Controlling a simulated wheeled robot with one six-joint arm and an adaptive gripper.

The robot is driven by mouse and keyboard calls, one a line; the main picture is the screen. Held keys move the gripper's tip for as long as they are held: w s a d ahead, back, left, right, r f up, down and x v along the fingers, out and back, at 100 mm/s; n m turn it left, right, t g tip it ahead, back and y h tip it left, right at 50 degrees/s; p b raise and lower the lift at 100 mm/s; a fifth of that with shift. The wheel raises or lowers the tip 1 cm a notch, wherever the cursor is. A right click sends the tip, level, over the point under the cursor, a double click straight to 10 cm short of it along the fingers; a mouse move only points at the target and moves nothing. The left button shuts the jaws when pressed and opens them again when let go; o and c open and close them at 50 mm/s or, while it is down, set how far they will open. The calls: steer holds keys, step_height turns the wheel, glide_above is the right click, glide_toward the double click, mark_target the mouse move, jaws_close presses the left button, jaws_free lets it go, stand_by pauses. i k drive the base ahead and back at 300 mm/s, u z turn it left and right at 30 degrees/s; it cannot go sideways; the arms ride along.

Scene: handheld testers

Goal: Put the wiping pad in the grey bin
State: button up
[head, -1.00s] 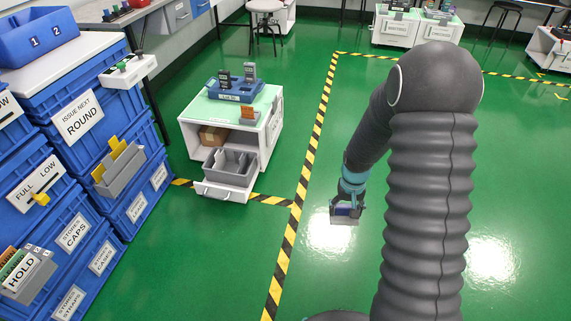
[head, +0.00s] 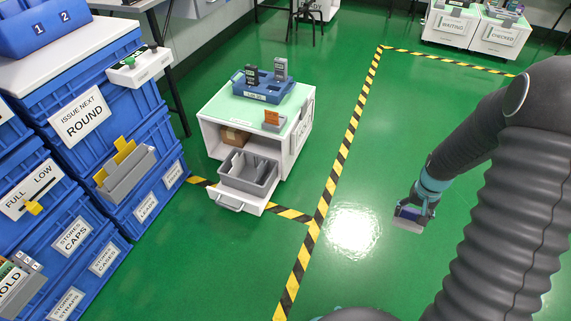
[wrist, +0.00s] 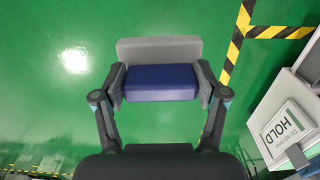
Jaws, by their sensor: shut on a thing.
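My gripper (wrist: 160,90) is shut on the wiping pad, a dark blue block (wrist: 160,82) with a light grey flat part (wrist: 158,48) beyond it. In the head view the pad (head: 408,218) hangs from my gripper (head: 412,208) over the green floor, right of the striped tape. A grey bin with dividers (head: 262,172) sits in the pulled-out drawer (head: 240,203) of a white cabinet, left of my gripper and well apart from it. I see no pad in the bin.
The white cabinet (head: 297,150) carries a blue tray of testers (head: 262,90) and an orange-marked item on top; a brown box (head: 235,136) is on its shelf. Blue storage crates (head: 90,118) stand at left. A HOLD sign (wrist: 284,130) shows at the wrist view's right. Floor around the pad is clear.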

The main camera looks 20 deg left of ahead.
mark_target(249, 180)
steer(key=z, duration=0.05)
steer(key=i, duration=0.9)
steer(key=u, duration=2.25)
steer(key=i, duration=0.5)
steer(key=u, duration=0.1)
